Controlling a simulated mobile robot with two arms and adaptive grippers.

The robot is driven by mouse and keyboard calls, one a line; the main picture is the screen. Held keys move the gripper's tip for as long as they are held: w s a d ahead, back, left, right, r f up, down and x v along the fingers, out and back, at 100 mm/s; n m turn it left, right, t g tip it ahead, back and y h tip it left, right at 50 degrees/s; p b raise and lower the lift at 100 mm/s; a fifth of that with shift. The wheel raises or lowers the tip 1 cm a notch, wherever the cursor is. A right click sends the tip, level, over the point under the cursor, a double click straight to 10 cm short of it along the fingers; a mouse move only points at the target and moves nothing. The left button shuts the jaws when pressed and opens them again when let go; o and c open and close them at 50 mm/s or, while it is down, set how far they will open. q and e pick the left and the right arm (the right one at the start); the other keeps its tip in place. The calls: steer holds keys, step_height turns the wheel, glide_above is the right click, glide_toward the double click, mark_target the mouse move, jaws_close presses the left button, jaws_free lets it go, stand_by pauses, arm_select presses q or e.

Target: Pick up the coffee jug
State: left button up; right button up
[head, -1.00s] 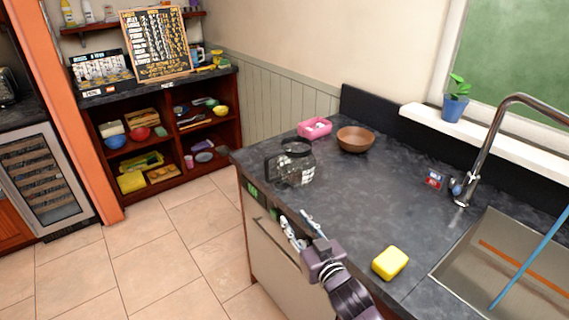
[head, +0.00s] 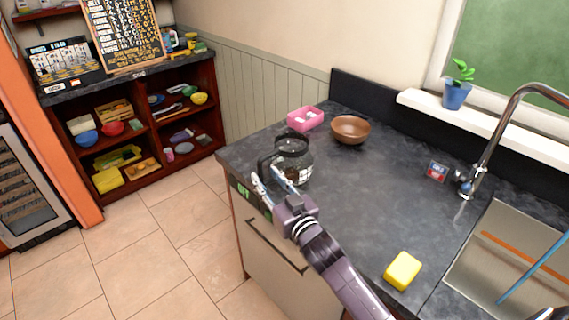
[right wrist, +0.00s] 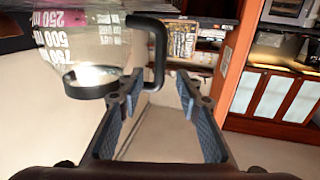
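The coffee jug (head: 294,160) is clear glass with a black lid rim and black handle, standing on the dark counter near its left corner. My right gripper (head: 266,177) is open beside the jug, on its handle side. In the right wrist view the jug's glass body (right wrist: 95,45) with white volume marks is at the upper left. Its black handle (right wrist: 159,50) reaches into the gap between the open fingertips (right wrist: 160,82), nearer the left finger. I cannot tell whether the finger touches it. My left gripper is not in view.
A pink container (head: 305,119) and a brown bowl (head: 351,130) stand behind the jug. A yellow sponge (head: 403,270) lies near the front edge, beside the sink (head: 480,275). The counter's middle is clear. A cabinet door with a handle (head: 278,248) is below the arm.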

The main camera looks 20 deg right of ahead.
mark_target(261, 170)
steer(key=w+p, duration=0.1)
steer(key=w, duration=0.3)
steer(key=shift+a, duration=0.2)
steer(key=shift+w, duration=0.45)
steer(key=c, duration=0.8)
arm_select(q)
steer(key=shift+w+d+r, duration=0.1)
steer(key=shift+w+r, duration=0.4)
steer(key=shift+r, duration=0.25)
arm_select(e)
jaws_close()
steer(key=shift+r, duration=0.1)
